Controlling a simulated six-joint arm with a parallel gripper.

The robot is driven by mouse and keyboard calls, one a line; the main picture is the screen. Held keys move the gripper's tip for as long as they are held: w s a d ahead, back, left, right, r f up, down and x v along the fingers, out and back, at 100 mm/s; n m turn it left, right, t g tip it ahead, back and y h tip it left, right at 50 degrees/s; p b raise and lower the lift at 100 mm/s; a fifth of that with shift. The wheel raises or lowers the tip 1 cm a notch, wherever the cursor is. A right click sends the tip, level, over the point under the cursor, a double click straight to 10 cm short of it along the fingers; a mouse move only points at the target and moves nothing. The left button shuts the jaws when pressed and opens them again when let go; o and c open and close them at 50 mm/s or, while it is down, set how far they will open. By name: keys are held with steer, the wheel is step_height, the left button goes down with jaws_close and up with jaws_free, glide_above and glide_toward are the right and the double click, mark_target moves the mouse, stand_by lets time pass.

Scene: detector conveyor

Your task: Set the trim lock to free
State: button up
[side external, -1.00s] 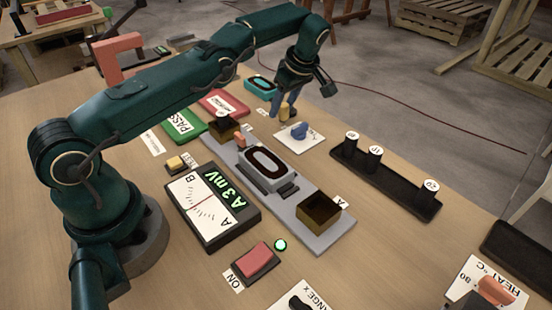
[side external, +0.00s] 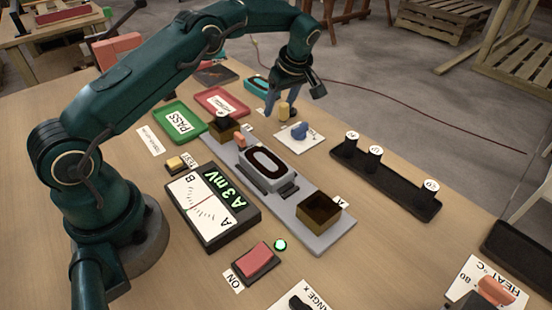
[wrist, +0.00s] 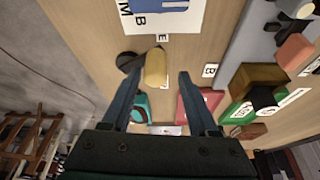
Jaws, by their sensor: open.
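No readable "trim lock" label shows. A tan upright piece (side external: 285,112) stands on the table at the back, near a white card with a blue knob (side external: 299,131). In the wrist view the tan piece (wrist: 156,67) has a dark rounded part (wrist: 128,62) beside it and a small tag with an "E" (wrist: 162,38). My gripper (side external: 282,104) is open at the tan piece. In the wrist view my gripper (wrist: 159,76) has one finger on each side of the tan piece, with gaps showing. Whether this piece is the trim lock, I cannot tell.
The grey track (side external: 320,238) with a black-ringed block (side external: 266,162) and a brass box (side external: 319,211) lies in front. A green PASS tray (side external: 180,122), a red tray (side external: 222,102) and a teal item (side external: 257,86) are near. A black rack (side external: 395,183) stands right.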

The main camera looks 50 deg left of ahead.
steer(key=m, duration=0.1)
steer(key=a+m+t, duration=0.1)
steer(key=m, duration=0.1)
steer(key=a+m, duration=0.1)
steer(key=shift+s+a+m+t+h, duration=0.1)
steer(key=shift+s+m+t+h, duration=0.2)
steer(key=shift+h, duration=0.1)
steer(key=m, duration=0.1)
steer(key=a+m, duration=0.1)
steer(key=m+t+h, duration=0.1)
steer(key=m, duration=0.1)
steer(key=shift+w+a, duration=0.25)
steer(key=shift+a, duration=0.05)
steer(key=s+d+r+m+t, duration=0.1)
steer(key=s+d+r+t, duration=0.15)
steer(key=d+r, duration=0.45)
steer(key=s+d+r+m+t, duration=0.15)
steer(key=s+r, duration=0.25)
steer(key=r, duration=0.7)
steer(key=s+d+f+m+h, duration=0.1)
steer(key=s+d, duration=0.3)
steer(key=s, duration=0.4)
steer(key=s+d+f+m+h, duration=0.1)
steer(key=s+d+m, duration=0.2)
steer(key=s, duration=0.6)
steer(key=shift+d+f+g+h, duration=0.3)
steer(key=shift+d, duration=0.1)
